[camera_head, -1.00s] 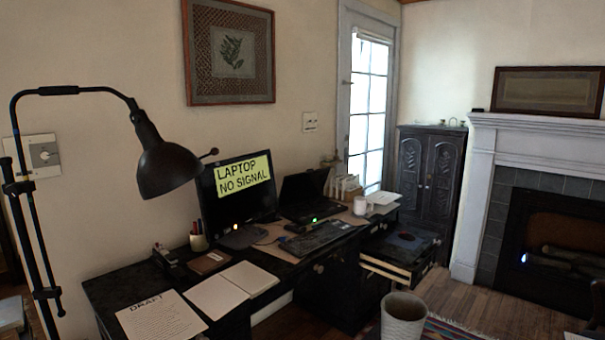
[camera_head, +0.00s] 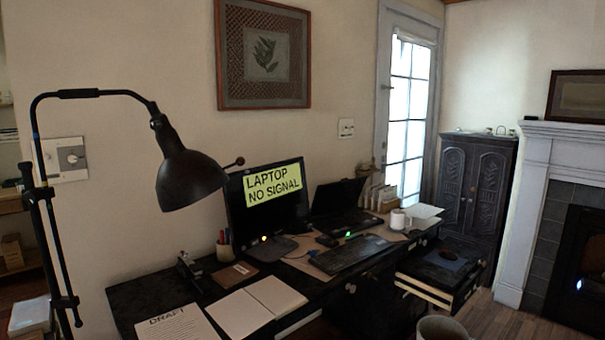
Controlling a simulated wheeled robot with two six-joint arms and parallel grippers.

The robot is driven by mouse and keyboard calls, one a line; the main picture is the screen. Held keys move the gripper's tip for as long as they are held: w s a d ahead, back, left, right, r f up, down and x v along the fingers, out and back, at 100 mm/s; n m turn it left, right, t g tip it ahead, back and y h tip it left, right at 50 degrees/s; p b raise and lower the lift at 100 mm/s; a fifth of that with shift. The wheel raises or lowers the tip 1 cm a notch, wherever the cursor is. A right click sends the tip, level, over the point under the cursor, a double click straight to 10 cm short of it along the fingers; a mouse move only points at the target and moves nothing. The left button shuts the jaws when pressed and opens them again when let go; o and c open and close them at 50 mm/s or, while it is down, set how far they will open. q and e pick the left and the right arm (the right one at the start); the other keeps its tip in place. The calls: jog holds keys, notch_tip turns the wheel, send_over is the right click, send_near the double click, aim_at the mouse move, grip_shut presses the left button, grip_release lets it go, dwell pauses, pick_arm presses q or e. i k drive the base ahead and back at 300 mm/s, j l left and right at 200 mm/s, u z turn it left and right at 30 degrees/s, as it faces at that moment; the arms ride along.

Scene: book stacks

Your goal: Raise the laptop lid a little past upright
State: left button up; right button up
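The black laptop (camera_head: 339,207) stands on the dark desk, right of the monitor. Its lid (camera_head: 338,194) is up, with its dark face showing; I cannot tell its exact angle. A small green light shows near the laptop's front edge. The monitor (camera_head: 265,203) beside it reads "LAPTOP NO SIGNAL" on a yellow-green panel. Neither of my grippers is in the picture.
A keyboard (camera_head: 347,254) lies in front of the laptop, and a white mug (camera_head: 400,219) stands to its right. A black lamp (camera_head: 188,178) is at the left. An open drawer (camera_head: 436,272) juts from the desk. An open notebook (camera_head: 256,306) lies nearer.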

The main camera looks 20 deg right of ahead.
aim_at(344, 195)
jog(key=i+l+u, duration=0.2)
jog(key=i+l, duration=0.2)
jog(key=l, duration=0.2)
jog(key=i+l+u, duration=0.1)
jog(key=l, duration=0.25)
jog(key=i+l+u, duration=0.1)
jog(key=i+l, duration=0.2)
jog(key=i+l+u, duration=0.1)
jog(key=l, duration=0.3)
jog(key=i+l+u, duration=0.1)
jog(key=l, duration=0.25)
jog(key=i, duration=0.1)
